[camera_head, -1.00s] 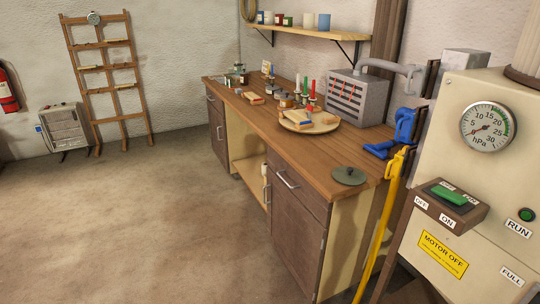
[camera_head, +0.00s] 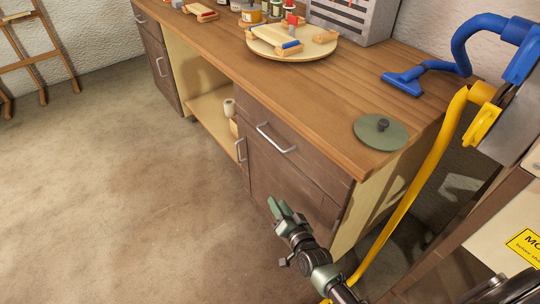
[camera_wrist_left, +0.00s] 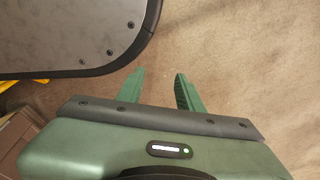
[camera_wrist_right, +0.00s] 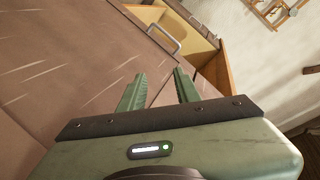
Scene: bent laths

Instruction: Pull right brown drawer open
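The right brown drawer (camera_head: 302,165) is the top front of the right cabinet under the worktop. It looks shut. Its pale bar handle (camera_head: 275,138) shows clear in the head view, with nothing on it. My right gripper (camera_head: 279,208) is below and in front of that handle, beside the lower cabinet door, apart from the handle. Its fingers (camera_wrist_right: 159,76) are spread and empty. The right wrist view shows a metal handle (camera_wrist_right: 164,40) beyond the fingertips; I cannot tell which one it is. My left gripper (camera_wrist_left: 160,76) is open and empty over bare floor, out of the head view.
A vertical door handle (camera_head: 240,150) is left of the drawer. A grey-green lid (camera_head: 381,132) and a round board (camera_head: 291,47) lie on the worktop (camera_head: 325,90). A yellow bar (camera_head: 425,190) stands right of the cabinet.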

